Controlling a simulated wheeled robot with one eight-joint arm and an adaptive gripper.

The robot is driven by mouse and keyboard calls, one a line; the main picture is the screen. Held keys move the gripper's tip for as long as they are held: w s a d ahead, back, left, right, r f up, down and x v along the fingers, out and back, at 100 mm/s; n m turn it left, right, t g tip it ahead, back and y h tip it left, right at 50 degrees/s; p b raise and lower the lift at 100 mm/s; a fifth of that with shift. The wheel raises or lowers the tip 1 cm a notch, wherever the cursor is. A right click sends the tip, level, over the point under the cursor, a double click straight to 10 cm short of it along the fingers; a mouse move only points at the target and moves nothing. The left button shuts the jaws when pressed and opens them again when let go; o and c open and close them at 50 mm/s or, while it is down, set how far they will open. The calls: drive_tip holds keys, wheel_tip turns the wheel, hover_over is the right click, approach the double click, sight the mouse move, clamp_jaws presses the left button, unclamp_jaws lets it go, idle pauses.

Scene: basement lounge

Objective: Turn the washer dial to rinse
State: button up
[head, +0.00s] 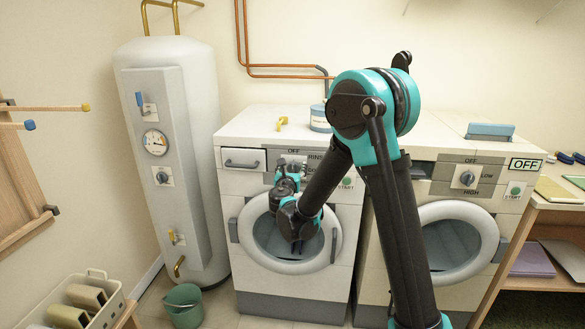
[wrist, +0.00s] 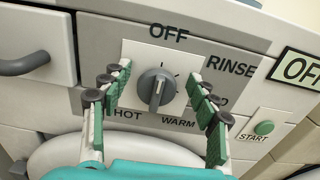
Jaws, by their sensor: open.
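The washer (head: 290,212) is the left white front-loading machine in the head view. In the wrist view its round grey dial (wrist: 156,89) sits on a white plate. OFF is above it, RINSE (wrist: 231,66) at upper right, a partly hidden label at right, WARM at lower right and HOT at lower left. The dial's grip bar stands nearly upright, in line with OFF; I cannot tell which end is the pointer. My gripper (head: 289,178) is open, its green-padded fingers (wrist: 160,92) on either side of the dial, apart from it. My gripper hides the dial in the head view.
A second machine (head: 455,235) with its own dial (head: 467,178) stands at right. A START button (wrist: 264,127) is right of the washer's dial, and a drawer handle (wrist: 24,64) is at left. A water tank (head: 182,120) and green bucket (head: 183,305) stand left.

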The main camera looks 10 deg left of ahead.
drive_tip(key=shift+c, duration=0.3)
drive_tip(key=c, duration=1.1)
drive_tip(key=shift+o, duration=0.2)
drive_tip(key=m, duration=0.4)
drive_tip(key=shift+d+f+m, duration=0.1)
drive_tip(key=shift+d+m, duration=0.2)
drive_tip(key=shift+d, duration=0.1)
drive_tip(key=m, duration=0.5)
drive_tip(key=shift+d+f, duration=0.25)
drive_tip(key=shift+d, duration=0.1)
drive_tip(key=o, duration=1.1)
